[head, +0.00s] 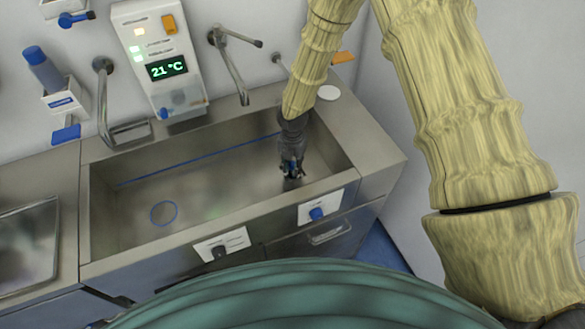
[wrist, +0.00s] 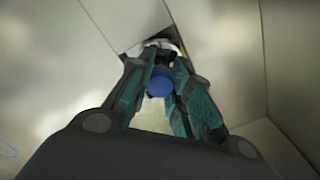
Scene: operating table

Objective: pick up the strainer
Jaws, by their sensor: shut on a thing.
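My gripper (head: 291,172) is inside the steel sink basin, near its right end and pointing down. In the wrist view its two teal-padded fingers (wrist: 160,82) are closed in on a small thing with a round blue end. I take this for the strainer (wrist: 160,84). Black and whitish parts show beyond the blue end, next to a dark patch on the basin floor. In the head view the fingers mostly hide it, with only a hint of blue between them. I cannot tell whether it is clear of the floor.
The sink basin (head: 120,222) has steep walls close around my gripper. A blue ring (head: 176,212) lies on or marks its floor at left. Taps (head: 232,72) and a temperature panel (head: 135,40) stand behind. A white disc (head: 328,93) sits on the back rim.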

